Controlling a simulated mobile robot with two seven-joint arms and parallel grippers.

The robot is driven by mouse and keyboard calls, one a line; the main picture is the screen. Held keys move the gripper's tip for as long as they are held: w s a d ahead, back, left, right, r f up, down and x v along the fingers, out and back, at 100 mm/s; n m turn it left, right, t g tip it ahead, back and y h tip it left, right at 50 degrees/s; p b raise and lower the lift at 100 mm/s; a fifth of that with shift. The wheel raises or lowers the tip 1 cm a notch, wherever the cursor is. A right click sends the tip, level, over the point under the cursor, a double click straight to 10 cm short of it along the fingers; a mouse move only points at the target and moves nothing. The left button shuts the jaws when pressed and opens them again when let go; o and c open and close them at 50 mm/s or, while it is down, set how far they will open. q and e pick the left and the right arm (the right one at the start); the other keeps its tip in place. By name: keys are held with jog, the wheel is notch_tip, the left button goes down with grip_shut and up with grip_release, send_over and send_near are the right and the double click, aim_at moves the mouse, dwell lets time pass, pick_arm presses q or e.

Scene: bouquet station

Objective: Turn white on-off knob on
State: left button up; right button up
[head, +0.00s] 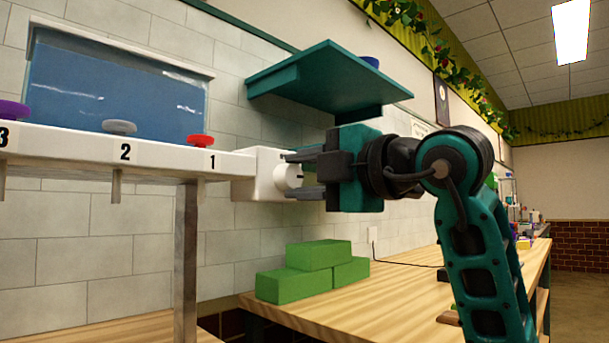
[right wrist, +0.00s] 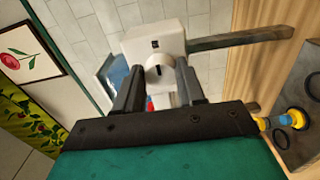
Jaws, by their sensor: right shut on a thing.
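The white knob (head: 293,176) sits on the face of a white box (head: 256,174) at the right end of the numbered white bar. My right gripper (head: 300,173) reaches the box from the right, with its fingers on either side of the knob and shut on it. In the right wrist view, the round knob (right wrist: 159,72) lies between the two dark fingers, with a dark mark on its face. A small dark mark also shows on the box (right wrist: 155,42) above the knob. My left gripper is not in view.
The white bar (head: 60,152) carries purple, grey and red discs above numbers 3, 2 and 1. A teal shelf (head: 320,75) juts from the wall above my gripper. Green blocks (head: 310,275) lie on the wooden table (head: 370,310) below.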

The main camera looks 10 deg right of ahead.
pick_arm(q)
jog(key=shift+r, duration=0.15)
pick_arm(e)
jog(key=o, duration=1)
pick_arm(q)
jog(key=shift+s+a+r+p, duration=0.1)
jog(key=shift+p, duration=0.4)
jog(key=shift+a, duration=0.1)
pick_arm(e)
jog(key=shift+v, duration=6.45)
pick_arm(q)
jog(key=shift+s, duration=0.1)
